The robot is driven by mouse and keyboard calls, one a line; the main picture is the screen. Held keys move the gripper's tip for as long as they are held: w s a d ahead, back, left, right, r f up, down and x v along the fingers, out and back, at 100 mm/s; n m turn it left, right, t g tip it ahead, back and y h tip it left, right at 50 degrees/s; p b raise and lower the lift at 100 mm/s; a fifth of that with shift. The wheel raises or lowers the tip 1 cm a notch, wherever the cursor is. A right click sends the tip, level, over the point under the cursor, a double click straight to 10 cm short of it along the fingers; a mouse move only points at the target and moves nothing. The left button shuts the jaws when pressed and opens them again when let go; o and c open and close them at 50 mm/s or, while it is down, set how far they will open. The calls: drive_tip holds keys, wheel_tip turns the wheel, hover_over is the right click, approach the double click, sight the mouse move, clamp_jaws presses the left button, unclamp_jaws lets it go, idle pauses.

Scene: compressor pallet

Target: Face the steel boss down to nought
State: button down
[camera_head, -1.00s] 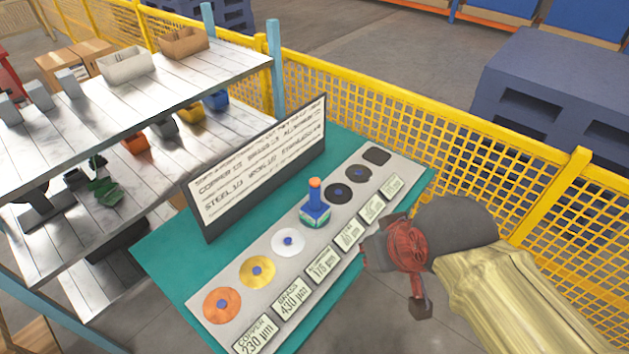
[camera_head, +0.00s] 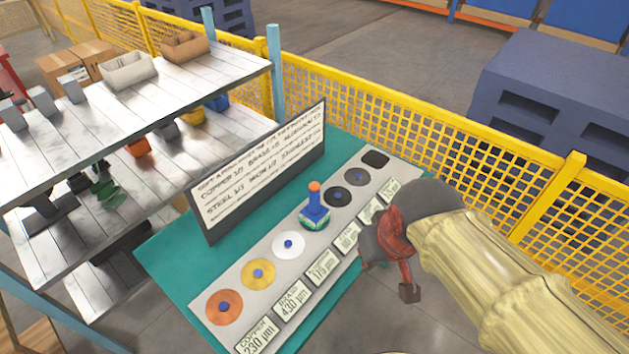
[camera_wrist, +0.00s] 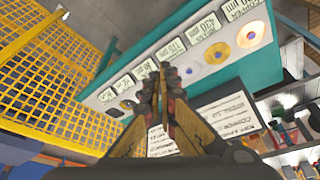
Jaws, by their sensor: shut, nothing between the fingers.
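A grey strip (camera_head: 238,304) on a teal table carries a row of round bosses: an orange copper disc (camera_head: 224,307), a yellow brass disc (camera_head: 258,273), a white disc (camera_head: 288,244), then dark discs such as this one (camera_head: 336,196). I cannot tell which boss is steel. A blue tool with an orange top (camera_head: 315,208) stands upright on the strip between the white and dark discs, hiding what is beneath it. My gripper (camera_head: 408,292) is shut and empty, right of the strip and apart from the tool. Its closed fingers (camera_wrist: 163,80) also show in the wrist view.
Label cards (camera_head: 293,299) line the strip's front; copper reads 230 µm and brass 430 µm. A dark-framed sign (camera_head: 262,165) stands behind the strip. A yellow mesh fence (camera_head: 400,130) runs behind the table.

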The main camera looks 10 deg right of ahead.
drive_tip(key=w+d+f+n+h+p, duration=0.1)
drive_tip(key=w+d+f+n+p, duration=0.15)
drive_tip(key=w, duration=0.65)
drive_tip(key=w+d+f+n+h+p, duration=0.1)
drive_tip(key=w+d+f+n+p, duration=0.2)
drive_tip(key=w, duration=0.5)
drive_tip(key=w+d+f+n+p, duration=0.1)
drive_tip(key=w+d+f+p, duration=0.25)
drive_tip(key=w, duration=0.55)
drive_tip(key=r+n+t+y, duration=0.2)
drive_tip(key=n+t+y, duration=0.3)
drive_tip(key=n, duration=0.1)
hover_over(313, 187)
drive_tip(key=shift+f+p, duration=0.15)
drive_tip(key=shift+p, duration=0.3)
drive_tip(key=shift+f, duration=0.1)
wheel_tip(313, 187, down, 8)
drive_tip(key=b, duration=0.8)
drive_tip(key=shift+f+b, duration=0.3)
drive_tip(key=shift+b, duration=0.15)
